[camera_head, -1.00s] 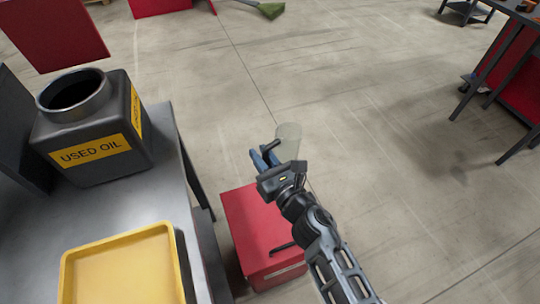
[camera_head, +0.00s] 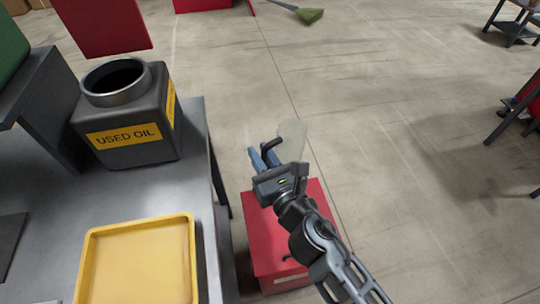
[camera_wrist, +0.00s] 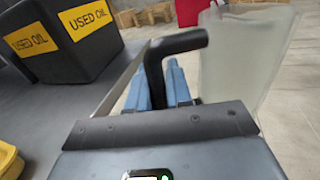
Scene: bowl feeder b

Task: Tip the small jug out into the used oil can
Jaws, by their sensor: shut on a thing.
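The small jug (camera_head: 292,144) is pale and translucent with a dark handle. My gripper (camera_head: 265,157) has blue fingers and is shut on the jug's dark handle, out over the floor to the right of the table. In the wrist view the jug (camera_wrist: 240,55) looks roughly upright, and its handle (camera_wrist: 172,45) runs between the blue fingers (camera_wrist: 165,88). Whether it holds liquid cannot be told. The used oil can (camera_head: 128,125) is a dark square can with a yellow label and a wide round open neck. It stands on the table, left of my gripper, and also shows in the wrist view (camera_wrist: 65,50).
A yellow tray (camera_head: 138,222) lies on the grey table (camera_head: 60,200) in front of the can. A red box (camera_head: 262,245) stands below my gripper beside the table. A dark raised shelf (camera_head: 35,85) is left of the can.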

